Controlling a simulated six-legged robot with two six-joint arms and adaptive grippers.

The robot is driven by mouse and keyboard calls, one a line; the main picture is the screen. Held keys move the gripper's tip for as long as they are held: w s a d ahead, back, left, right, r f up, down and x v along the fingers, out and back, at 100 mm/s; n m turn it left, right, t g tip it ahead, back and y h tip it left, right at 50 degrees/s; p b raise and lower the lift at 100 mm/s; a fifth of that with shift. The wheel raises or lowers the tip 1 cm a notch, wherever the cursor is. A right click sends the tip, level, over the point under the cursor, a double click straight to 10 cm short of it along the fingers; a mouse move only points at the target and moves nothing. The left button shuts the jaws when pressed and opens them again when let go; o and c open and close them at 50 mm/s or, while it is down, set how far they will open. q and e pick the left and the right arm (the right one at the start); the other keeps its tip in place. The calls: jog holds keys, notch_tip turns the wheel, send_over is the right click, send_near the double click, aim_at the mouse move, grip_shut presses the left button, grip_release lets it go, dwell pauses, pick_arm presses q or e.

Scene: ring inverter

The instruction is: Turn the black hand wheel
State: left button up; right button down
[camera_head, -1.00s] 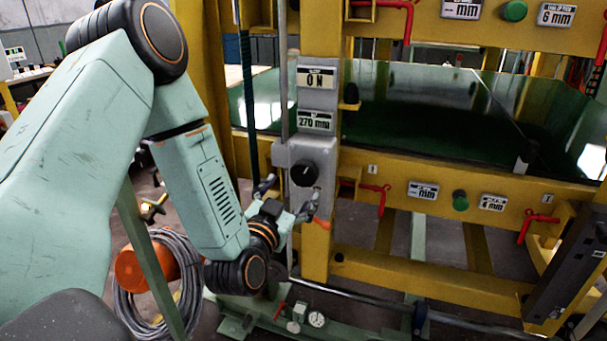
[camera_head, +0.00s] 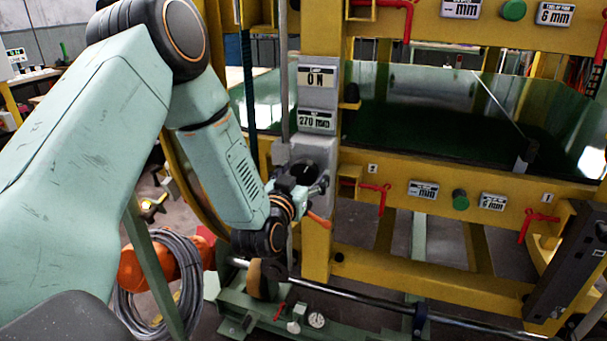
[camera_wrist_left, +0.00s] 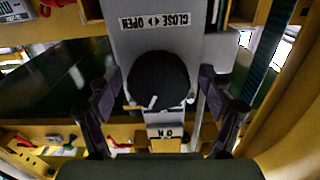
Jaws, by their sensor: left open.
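The black hand wheel (camera_head: 304,173) is on a grey box on the yellow post, under the "270 mm" plate; my left gripper partly covers it. In the left wrist view the round black wheel (camera_wrist_left: 158,80), with a white mark near its rim, is in the middle. My left gripper (camera_head: 296,188) is open in front of the wheel, and in the wrist view its two fingers (camera_wrist_left: 160,92) stand on either side, with a gap to the wheel on each side. Whether the fingertips reach around its depth I cannot tell. My right gripper is not in view.
A "CLOSE / OPEN" label (camera_wrist_left: 155,22) shows upside down by the wheel. A grey vertical rod (camera_head: 284,80) runs left of the post. Red valve handles (camera_head: 382,198) and a green button (camera_head: 460,199) are on the yellow beam to the right. A hose coil (camera_head: 160,280) hangs at lower left.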

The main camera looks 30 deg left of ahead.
pick_arm(q)
jog(key=shift+s+d+r, duration=0.15)
jog(key=shift+d, duration=0.05)
jog(key=shift+c, duration=1.3)
jog(key=shift+a, duration=0.15)
jog(key=c, duration=0.9)
jog(key=m+p, duration=0.4)
jog(key=m, duration=0.1)
jog(key=shift+p, duration=0.4)
jog(key=m+p, duration=0.3)
jog(key=m, duration=0.1)
jog(key=shift+m+p, duration=0.85)
jog(key=shift+m, duration=0.35)
